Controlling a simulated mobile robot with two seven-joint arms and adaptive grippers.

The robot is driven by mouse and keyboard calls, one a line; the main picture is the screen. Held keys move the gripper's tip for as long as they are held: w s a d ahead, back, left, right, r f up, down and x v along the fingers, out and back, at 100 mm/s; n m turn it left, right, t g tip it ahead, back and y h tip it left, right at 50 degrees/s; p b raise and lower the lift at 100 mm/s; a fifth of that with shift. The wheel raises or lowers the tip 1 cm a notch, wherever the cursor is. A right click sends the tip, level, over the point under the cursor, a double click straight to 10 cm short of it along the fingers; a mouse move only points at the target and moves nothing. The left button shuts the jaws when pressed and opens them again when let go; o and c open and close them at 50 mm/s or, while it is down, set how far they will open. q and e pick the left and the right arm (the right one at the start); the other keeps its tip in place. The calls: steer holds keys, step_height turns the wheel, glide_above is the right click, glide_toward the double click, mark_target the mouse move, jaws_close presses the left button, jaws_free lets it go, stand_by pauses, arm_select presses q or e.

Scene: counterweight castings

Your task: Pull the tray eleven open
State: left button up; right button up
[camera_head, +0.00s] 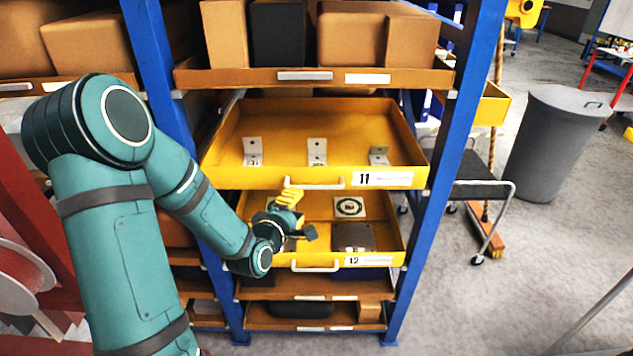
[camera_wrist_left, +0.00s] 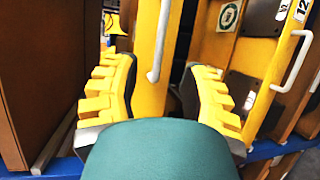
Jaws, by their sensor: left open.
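Tray eleven (camera_head: 225,178) is a yellow tray in the blue rack, with a white bar handle (camera_head: 315,183) and a label reading 11. Its inside shows from above, with 3 pale brackets standing in it. How far out it stands is hard to tell. My left gripper (camera_head: 293,205) is open just below and in front of the handle's left part. In the left wrist view, the handle (camera_wrist_left: 160,48) lies ahead between the spread yellow fingers (camera_wrist_left: 160,88); contact with it is not visible. My right gripper is not in view.
Tray twelve (camera_head: 330,259) lies directly below, its inside showing a dark plate (camera_head: 352,236) and a round-marked card (camera_head: 349,206). Cardboard boxes (camera_head: 355,38) fill the shelf above. A blue rack upright (camera_head: 432,200) is on the right, with a black cart (camera_head: 480,190) and grey bin (camera_head: 552,145) beyond.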

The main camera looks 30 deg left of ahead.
arm_select(q)
steer(key=x, duration=1.2)
steer(key=shift+w+f, duration=0.15)
steer(key=shift+w, duration=0.2)
steer(key=shift+d, duration=0.1)
jaws_close()
